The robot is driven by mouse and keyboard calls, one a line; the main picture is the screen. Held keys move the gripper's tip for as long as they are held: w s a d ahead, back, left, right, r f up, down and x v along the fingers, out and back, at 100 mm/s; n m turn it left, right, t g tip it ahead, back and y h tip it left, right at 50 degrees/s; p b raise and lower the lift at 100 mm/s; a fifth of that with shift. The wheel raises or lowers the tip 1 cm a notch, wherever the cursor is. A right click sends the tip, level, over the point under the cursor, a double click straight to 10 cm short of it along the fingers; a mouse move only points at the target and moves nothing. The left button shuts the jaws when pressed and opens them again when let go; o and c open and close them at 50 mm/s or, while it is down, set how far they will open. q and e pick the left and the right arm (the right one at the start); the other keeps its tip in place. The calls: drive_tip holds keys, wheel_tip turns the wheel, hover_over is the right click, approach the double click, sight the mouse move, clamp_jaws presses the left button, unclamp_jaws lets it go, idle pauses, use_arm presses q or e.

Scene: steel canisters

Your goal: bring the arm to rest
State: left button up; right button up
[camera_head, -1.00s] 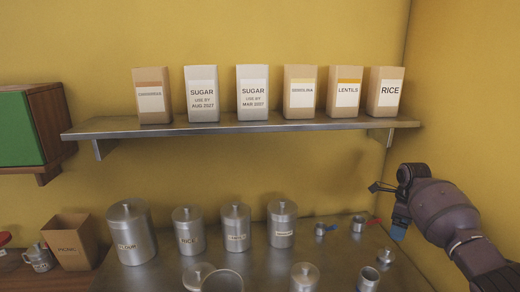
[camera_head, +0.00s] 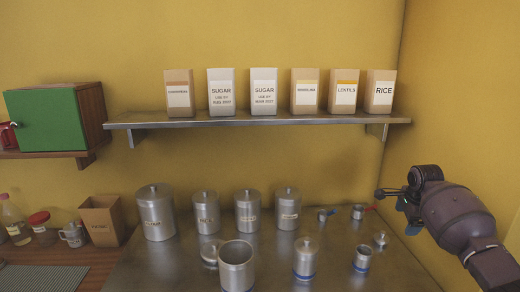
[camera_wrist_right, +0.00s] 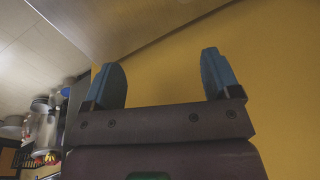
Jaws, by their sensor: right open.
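My right gripper (camera_head: 392,203) is raised at the right side of the head view, near the yellow wall and above the right end of the steel counter (camera_head: 345,268). In the right wrist view its two blue fingers (camera_wrist_right: 164,78) stand wide apart with nothing between them. The steel canisters stand apart from it on the counter: a large labelled one (camera_head: 156,213) at the left, and several smaller labelled ones, such as this one (camera_head: 287,208), in the back row. An open canister (camera_head: 236,268) stands in front. My left gripper is not in view.
A steel shelf (camera_head: 260,120) holds several paper bags, among them sugar (camera_head: 221,92), lentils (camera_head: 343,92) and rice (camera_head: 380,92).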

drive_tip(key=w+a+r+n+t, duration=0.45)
drive_tip(key=a+n+t, duration=0.25)
drive_tip(key=n, duration=0.4)
drive_tip(key=s+a+f+n+t+y, duration=0.2)
drive_tip(key=s+a+f+n+t, duration=0.2)
drive_tip(key=s+a+f+n, duration=0.55)
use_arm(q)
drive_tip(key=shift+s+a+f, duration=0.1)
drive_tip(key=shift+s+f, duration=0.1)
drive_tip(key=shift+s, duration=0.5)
use_arm(e)
drive_tip(key=s+f+g, duration=0.1)
drive_tip(key=s+f, duration=0.5)
drive_tip(key=s, duration=0.7)
drive_tip(key=s+f+g+h, duration=0.1)
drive_tip(key=s+f, duration=0.5)
drive_tip(key=s, duration=0.7)
drive_tip(key=s+f+g, duration=0.1)
drive_tip(key=s+f, duration=0.5)
drive_tip(key=s, duration=0.7)
drive_tip(key=shift+s+f, duration=0.3)
drive_tip(key=shift+s, duration=0.1)
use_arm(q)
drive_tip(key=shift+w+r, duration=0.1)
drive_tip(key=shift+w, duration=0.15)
